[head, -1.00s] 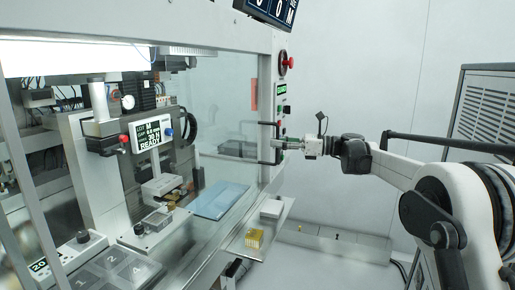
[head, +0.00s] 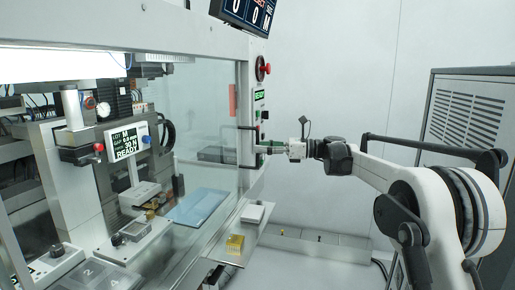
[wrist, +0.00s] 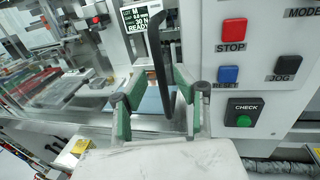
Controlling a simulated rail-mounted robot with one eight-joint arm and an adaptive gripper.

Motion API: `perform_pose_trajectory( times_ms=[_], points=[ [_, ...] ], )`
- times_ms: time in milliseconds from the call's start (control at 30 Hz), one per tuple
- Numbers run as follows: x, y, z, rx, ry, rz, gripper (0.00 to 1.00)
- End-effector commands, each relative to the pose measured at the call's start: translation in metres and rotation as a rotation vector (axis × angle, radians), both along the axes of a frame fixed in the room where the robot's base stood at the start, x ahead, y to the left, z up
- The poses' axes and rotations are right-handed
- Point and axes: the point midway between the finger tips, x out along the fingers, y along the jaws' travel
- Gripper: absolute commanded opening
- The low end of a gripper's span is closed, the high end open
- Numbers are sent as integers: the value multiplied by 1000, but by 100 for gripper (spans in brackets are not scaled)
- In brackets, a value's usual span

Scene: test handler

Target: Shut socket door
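A clear glass door panel (head: 212,110) covers the right part of the machine's front, with a black bar handle (head: 240,147) at its right edge. In the wrist view the handle (wrist: 158,55) stands upright between the two green fingers of my gripper (wrist: 158,108). The fingers are spread, with a visible gap on either side of the bar. In the head view my gripper (head: 265,148) is level with the handle and reaches it from the right. Whether a finger touches the bar cannot be told.
The control panel with the red STOP button (wrist: 234,30) and green CHECK button (wrist: 244,120) is close right of my fingers. Inside the machine are a press fixture (head: 138,195) and a blue mat (head: 198,207).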

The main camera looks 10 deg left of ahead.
Motion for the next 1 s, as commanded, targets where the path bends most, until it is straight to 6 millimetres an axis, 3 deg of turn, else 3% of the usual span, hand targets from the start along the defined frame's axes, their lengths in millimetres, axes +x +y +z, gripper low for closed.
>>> perform_pose_trajectory(
  times_ms=[300,500,1000],
  points=[
    [9,-64,0,0,0,-3,28],
    [13,-92,0,0,0,-2,28],
    [14,-104,0,0,0,-1,28]
  ],
)
